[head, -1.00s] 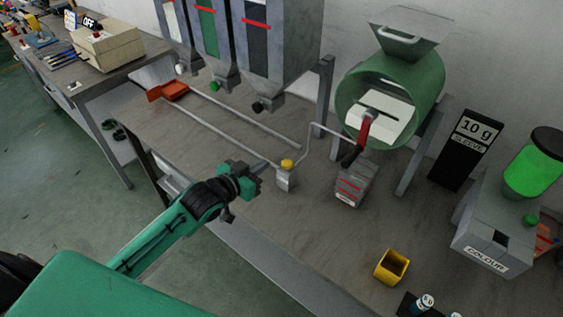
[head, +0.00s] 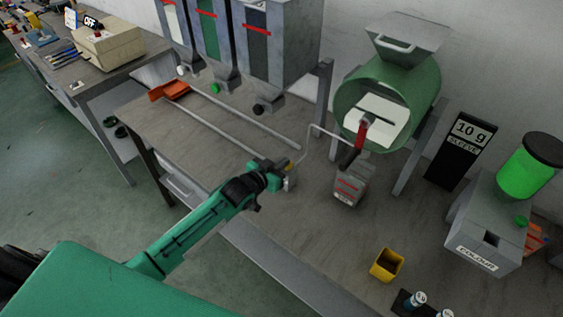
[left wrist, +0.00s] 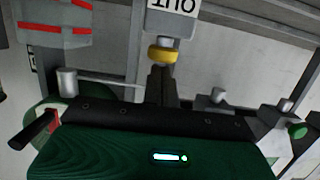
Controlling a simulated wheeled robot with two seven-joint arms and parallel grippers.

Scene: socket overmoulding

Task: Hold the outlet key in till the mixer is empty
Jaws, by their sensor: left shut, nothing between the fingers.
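The outlet key is a yellow round knob (head: 290,162) on a small grey post; the left wrist view shows the yellow knob (left wrist: 161,54) beside a label reading OUT. My left gripper (head: 287,169) is shut and empty, with its fingertips at the knob. In the left wrist view the closed fingers (left wrist: 161,76) end against or just short of it; I cannot tell how far the key is pressed. The mixer is a green drum (head: 429,95) with a hopper on top and a whitish front opening; its contents cannot be made out. My right gripper is out of view.
A grey box with red lines (head: 347,187) stands below the mixer's red-handled lever (head: 360,134). A yellow cup (head: 386,265) stands at the front right. Hoppers (head: 270,50) hang behind, and two long rods lie behind my left arm. A green-topped colour unit (head: 487,232) stands right.

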